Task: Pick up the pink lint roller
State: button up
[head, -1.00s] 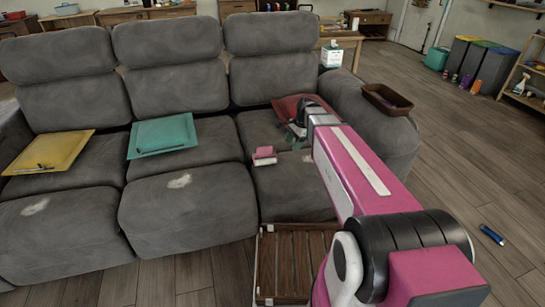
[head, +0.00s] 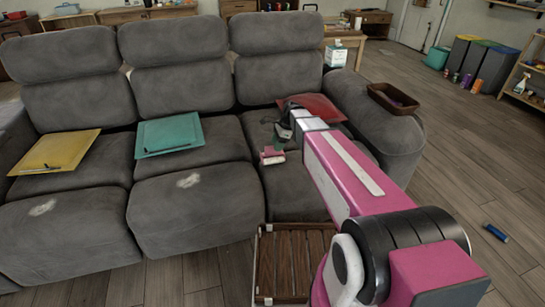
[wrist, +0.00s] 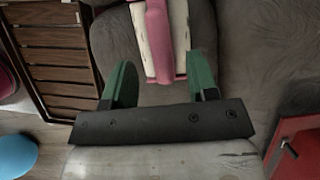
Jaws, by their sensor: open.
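The pink lint roller (head: 271,157), pink and white, lies on the right seat of the grey sofa. In the wrist view the lint roller (wrist: 160,35) shows lengthwise at the top middle, and its near end reaches between the green fingertips. My gripper (wrist: 160,82) is open, with one finger on each side of that end and nothing clamped. In the head view my gripper (head: 281,142) is small and partly hidden by my wrist, just behind and to the right of the roller. I cannot tell whether the fingers touch it.
A red flat item (head: 318,107) lies behind my wrist on the same seat. Teal (head: 168,135) and yellow (head: 55,152) flat items lie on the other seats. A brown tray (head: 393,99) rests on the right armrest. A slatted wooden piece (head: 296,262) stands before the sofa.

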aim_at(273, 153)
jog(key=x, duration=0.4)
jog(key=shift+a+f, duration=0.1)
jog(key=shift+a, duration=0.15)
grip_shut()
jog(key=shift+r, duration=0.55)
jog(key=r, duration=0.1)
jog(key=s+r, duration=0.1)
jog(key=r, duration=0.1)
jog(key=shift+r, duration=0.35)
jog(key=s+a+r, duration=0.1)
jog(key=s+r, duration=0.5)
jog(key=s, duration=0.4)
jog(key=shift+s, duration=0.25)
jog(key=c, duration=0.9)
grip_release()
jog(key=shift+d+r, duration=0.1)
